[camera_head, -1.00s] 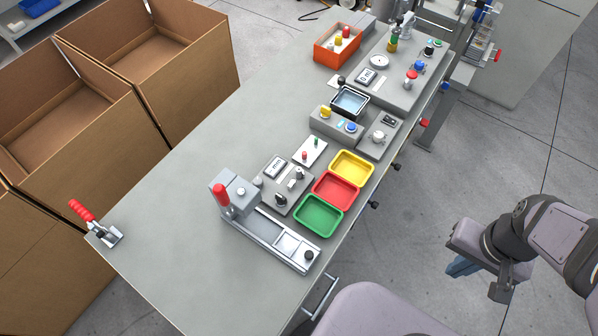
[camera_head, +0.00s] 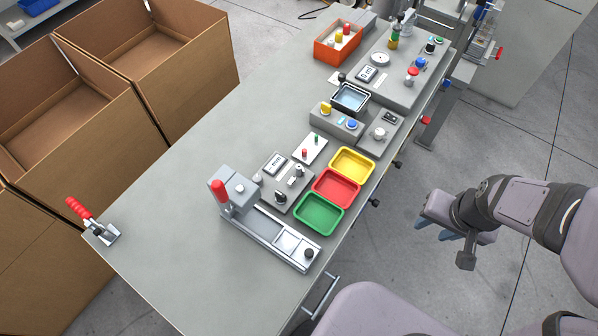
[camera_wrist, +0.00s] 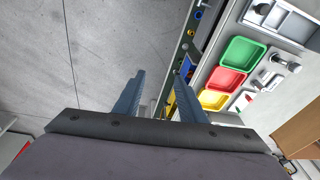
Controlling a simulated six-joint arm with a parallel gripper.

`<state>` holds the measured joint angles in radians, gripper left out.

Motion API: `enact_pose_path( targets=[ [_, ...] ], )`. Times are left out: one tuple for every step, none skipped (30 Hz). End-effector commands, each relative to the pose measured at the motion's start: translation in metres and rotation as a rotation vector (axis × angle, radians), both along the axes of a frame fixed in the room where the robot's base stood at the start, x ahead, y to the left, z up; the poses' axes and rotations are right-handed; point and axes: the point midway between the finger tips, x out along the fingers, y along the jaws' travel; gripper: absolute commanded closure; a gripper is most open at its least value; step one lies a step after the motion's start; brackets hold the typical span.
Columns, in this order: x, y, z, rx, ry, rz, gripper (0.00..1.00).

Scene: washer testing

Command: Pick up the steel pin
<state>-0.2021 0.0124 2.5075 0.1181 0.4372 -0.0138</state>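I cannot pick out the steel pin for certain at this size. A small white plate (camera_head: 310,149) on the bench holds short red and green-topped pegs. My gripper (camera_head: 437,228) hangs over the floor to the right of the bench, apart from everything. In the wrist view my gripper (camera_wrist: 158,80) has its two blue fingers spread with nothing between them.
Green (camera_head: 318,214), red (camera_head: 337,188) and yellow (camera_head: 352,166) trays line the bench's near edge. A press with a red handle (camera_head: 219,190), a gauge block (camera_head: 275,165) and an orange box (camera_head: 337,51) stand around.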

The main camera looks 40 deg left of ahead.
Motion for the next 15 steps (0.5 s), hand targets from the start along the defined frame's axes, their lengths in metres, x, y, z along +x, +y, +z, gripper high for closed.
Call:
enact_pose_path(
  targets=[
    [0.011,0.026,-0.018,0.020,-0.039,0.040,0.63],
    [0.020,0.041,-0.025,0.034,-0.072,0.058,0.63],
    [0.030,0.063,-0.034,0.053,-0.114,0.082,0.63],
    [0.037,0.080,-0.041,0.068,-0.149,0.098,0.63],
    [0.043,0.097,-0.047,0.083,-0.183,0.113,0.63],
    [0.049,0.119,-0.056,0.100,-0.229,0.133,0.63],
    [0.053,0.136,-0.062,0.114,-0.264,0.146,0.63],
    [0.056,0.152,-0.069,0.126,-0.297,0.160,0.63],
    [0.058,0.173,-0.077,0.141,-0.344,0.178,0.63],
    [0.060,0.189,-0.082,0.153,-0.380,0.191,0.63],
    [0.059,0.204,-0.088,0.163,-0.415,0.205,0.63],
    [0.058,0.223,-0.095,0.176,-0.462,0.221,0.63],
    [0.056,0.237,-0.101,0.185,-0.498,0.234,0.63],
    [0.054,0.250,-0.106,0.194,-0.534,0.246,0.63],
    [0.049,0.266,-0.112,0.204,-0.583,0.261,0.63]
  ],
)
